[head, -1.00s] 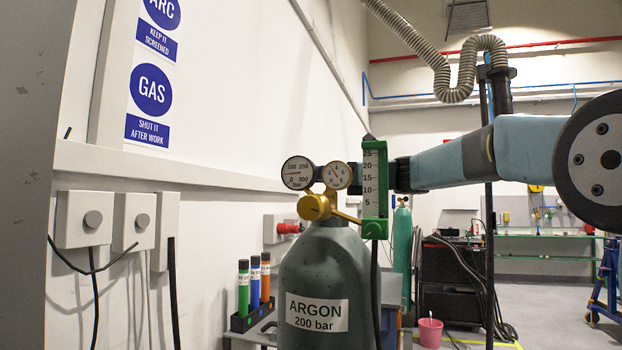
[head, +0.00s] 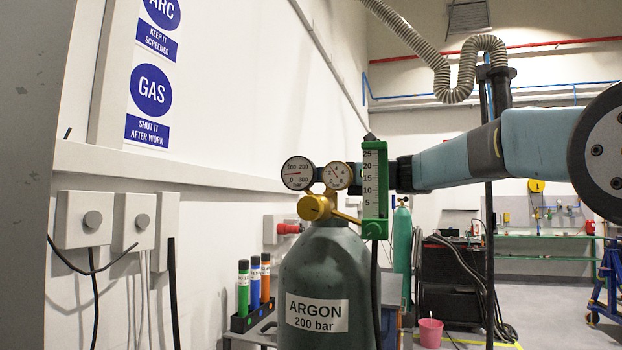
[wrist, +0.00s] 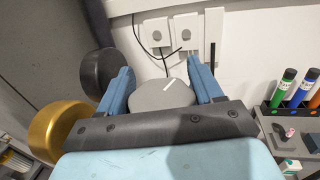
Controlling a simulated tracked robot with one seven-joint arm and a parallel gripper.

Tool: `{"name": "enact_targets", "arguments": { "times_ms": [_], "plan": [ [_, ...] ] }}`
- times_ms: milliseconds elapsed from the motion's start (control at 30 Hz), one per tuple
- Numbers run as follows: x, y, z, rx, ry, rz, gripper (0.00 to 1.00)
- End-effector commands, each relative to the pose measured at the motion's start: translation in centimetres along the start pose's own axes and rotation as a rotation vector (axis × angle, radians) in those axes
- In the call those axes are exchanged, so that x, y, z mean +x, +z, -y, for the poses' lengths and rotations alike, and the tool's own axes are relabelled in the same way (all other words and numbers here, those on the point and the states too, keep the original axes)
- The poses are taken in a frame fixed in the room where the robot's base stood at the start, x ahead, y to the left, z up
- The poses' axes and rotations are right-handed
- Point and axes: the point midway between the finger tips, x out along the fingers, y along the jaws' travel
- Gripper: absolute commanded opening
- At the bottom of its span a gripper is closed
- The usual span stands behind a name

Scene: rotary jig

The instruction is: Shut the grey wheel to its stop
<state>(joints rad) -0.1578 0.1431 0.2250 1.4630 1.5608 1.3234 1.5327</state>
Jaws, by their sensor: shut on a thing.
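The grey wheel (wrist: 163,94) shows in the wrist view as a rounded grey face with a short white mark slanting up to the right. My gripper (wrist: 160,75) has one blue finger on each side of it and is shut on it. In the head view the gripper comes in from the right, and its fingers and the wheel are mostly hidden behind the green flowmeter (head: 374,190) and the gauges. The argon cylinder (head: 325,275) stands upright below.
Two round gauges (head: 298,173) and a yellow brass regulator knob (head: 314,208) sit close to my gripper. A rack of coloured tubes (head: 240,322) stands behind the cylinder at left. Wall boxes (head: 83,218) with cables are on the left wall.

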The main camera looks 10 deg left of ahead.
Motion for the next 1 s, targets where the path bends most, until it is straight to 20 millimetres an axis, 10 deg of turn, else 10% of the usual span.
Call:
{"name": "enact_targets", "arguments": {
  "times_ms": [833,867,1000],
  "plan": [
    [-0.03,0.01,0.48,-0.001,-0.31,-0.001,0.35],
    [-0.03,0.01,0.48,-0.001,-0.31,-0.001,0.67],
    [-0.03,0.01,0.49,0.0,-0.31,-0.001,0.81]
  ]
}}
